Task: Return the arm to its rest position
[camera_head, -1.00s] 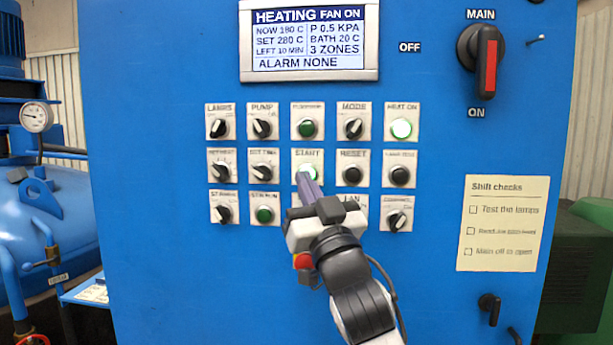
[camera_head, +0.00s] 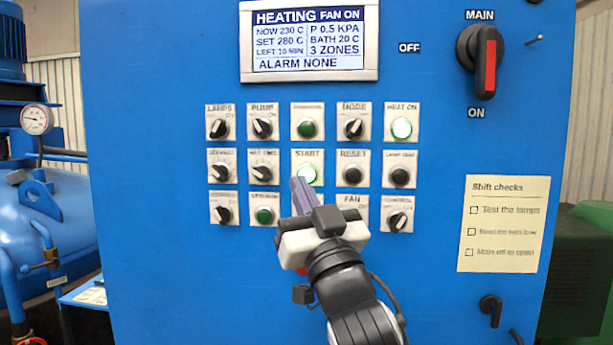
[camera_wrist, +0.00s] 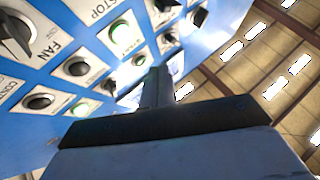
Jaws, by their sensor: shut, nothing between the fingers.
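My gripper (camera_head: 297,184) is shut and empty, in front of the blue control panel (camera_head: 150,130) in the head view. Its fingertips are just below the lit green START button (camera_head: 307,174) and look apart from it, though the depth is hard to judge. In the wrist view the closed fingers (camera_wrist: 157,75) point up towards the panel's buttons. My wrist and hand hide part of the lower row of controls.
The display (camera_head: 310,42) reads HEATING, FAN ON, NOW 230 C, ALARM NONE. The HEAT ON lamp (camera_head: 401,128) is lit. The MAIN switch (camera_head: 486,62) and a Shift checks sheet (camera_head: 504,224) are at the right. A blue vessel with a gauge (camera_head: 36,119) stands at the left.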

